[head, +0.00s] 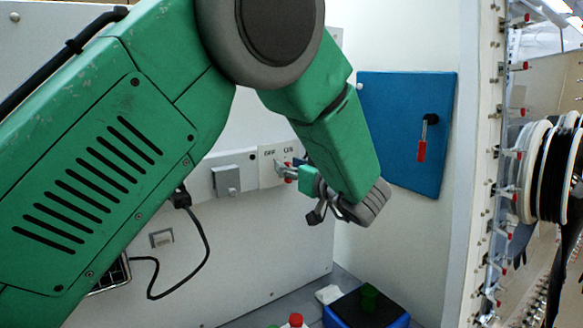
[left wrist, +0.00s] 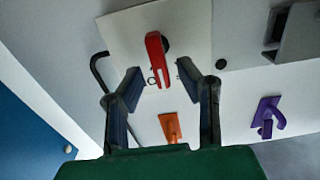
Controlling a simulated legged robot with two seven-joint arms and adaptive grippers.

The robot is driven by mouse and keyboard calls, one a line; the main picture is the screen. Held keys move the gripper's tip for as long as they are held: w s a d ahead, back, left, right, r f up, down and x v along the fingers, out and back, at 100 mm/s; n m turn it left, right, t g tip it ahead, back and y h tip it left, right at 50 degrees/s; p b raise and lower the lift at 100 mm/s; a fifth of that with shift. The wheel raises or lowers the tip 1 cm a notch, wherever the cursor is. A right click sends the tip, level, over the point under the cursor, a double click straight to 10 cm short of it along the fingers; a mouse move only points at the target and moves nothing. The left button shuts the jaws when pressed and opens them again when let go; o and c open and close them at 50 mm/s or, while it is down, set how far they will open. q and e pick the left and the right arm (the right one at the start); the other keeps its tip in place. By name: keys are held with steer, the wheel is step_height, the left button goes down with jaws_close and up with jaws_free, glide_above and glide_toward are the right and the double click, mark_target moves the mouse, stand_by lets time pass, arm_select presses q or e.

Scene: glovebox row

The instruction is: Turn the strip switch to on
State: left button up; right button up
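The strip switch is a white plate (head: 266,168) with OFF and a partly covered ON label on the back wall in the head view. In the left wrist view its plate (left wrist: 120,35) carries a red lever (left wrist: 156,58). My left gripper (head: 292,172) is at the plate, partly hidden by its own wrist in the head view. In the left wrist view the left gripper (left wrist: 160,72) is open, its fingers on either side of the red lever's free end. I cannot tell whether either finger touches it. The right gripper is not in view.
A grey box (head: 227,180) is left of the switch. A blue panel (head: 400,135) with a red handle (head: 422,150) is on the side wall. A blue bin (head: 340,318) with a green block (head: 369,297) stands below. Orange (left wrist: 170,127) and purple (left wrist: 267,115) pieces show in the wrist view.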

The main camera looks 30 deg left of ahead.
arm_select(q)
steer(key=v, duration=0.7)
steer(key=shift+d, duration=0.3)
steer(key=shift+a+f, duration=0.15)
steer(key=shift+a, duration=0.05)
